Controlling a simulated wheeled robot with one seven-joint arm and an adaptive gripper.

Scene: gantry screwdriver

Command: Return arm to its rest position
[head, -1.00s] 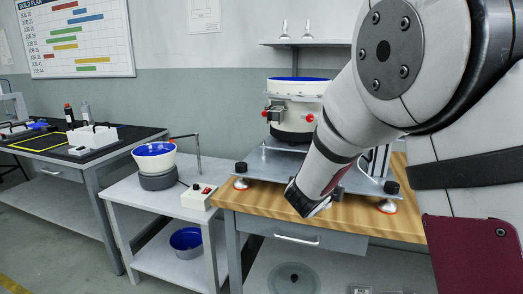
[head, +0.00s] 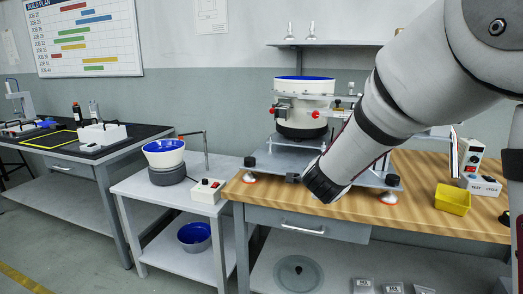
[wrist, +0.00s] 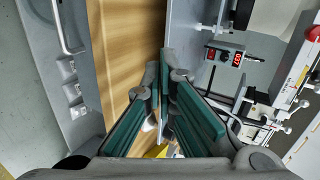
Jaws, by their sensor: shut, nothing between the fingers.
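My arm (head: 385,105) reaches in from the upper right of the head view, and its dark end (head: 325,184) hangs over the front of the wooden bench (head: 418,208). In the wrist view my gripper (wrist: 165,75) shows teal-padded fingers with their tips together and nothing held. In the head view the fingers are hidden or too small to make out.
A blue-topped feeder bowl (head: 302,105) stands on a plate behind the arm's end. A yellow bin (head: 453,199) and a control box (head: 481,184) sit to the right. A side table (head: 133,187) holds a smaller bowl (head: 164,153). Floor is clear at lower left.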

